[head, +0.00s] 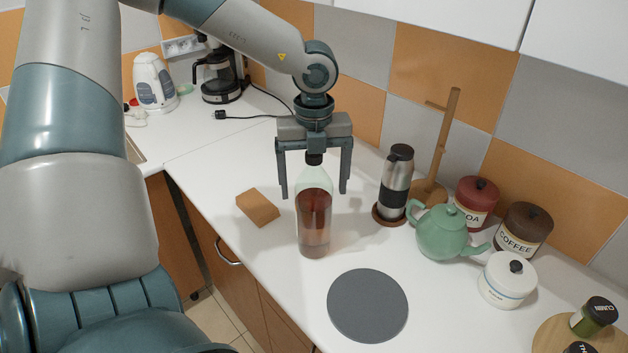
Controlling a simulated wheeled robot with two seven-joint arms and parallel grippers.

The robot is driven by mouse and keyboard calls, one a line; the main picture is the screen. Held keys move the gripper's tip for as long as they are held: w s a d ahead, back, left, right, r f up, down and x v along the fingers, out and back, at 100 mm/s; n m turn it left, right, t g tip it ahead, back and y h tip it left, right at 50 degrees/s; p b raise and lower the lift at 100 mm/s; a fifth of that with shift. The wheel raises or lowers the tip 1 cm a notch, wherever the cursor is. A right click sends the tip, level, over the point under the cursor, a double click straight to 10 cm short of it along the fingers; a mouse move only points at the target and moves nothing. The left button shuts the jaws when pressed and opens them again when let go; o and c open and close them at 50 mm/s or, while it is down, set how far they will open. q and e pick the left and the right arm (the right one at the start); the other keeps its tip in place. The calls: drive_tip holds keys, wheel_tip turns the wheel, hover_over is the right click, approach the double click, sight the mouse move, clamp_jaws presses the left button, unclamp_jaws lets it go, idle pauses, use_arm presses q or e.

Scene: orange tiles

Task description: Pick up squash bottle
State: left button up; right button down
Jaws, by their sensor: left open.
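The squash bottle (314,216) stands upright on the white counter. It is clear with reddish-brown liquid and a dark cap. My left gripper (314,192) points down from above it, open, with one finger on each side of the bottle's neck and upper part. Gaps show between the fingers and the bottle. The cap sits just under the gripper's palm; whether they touch I cannot tell. My right gripper is not in view.
A wooden block (258,207) lies left of the bottle and a grey round mat (368,306) in front. Right of it stand a steel flask (395,184), green teapot (443,232), and canisters including coffee (523,230). A coffee maker (220,76) and kettle (153,82) stand at the back.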

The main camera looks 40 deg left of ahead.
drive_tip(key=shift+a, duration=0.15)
use_arm(q)
drive_tip(key=c, duration=0.4)
drive_tip(key=shift+w+r, duration=0.1)
clamp_jaws()
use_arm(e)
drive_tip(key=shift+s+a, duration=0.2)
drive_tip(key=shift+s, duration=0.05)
use_arm(q)
drive_tip(key=shift+r, duration=0.1)
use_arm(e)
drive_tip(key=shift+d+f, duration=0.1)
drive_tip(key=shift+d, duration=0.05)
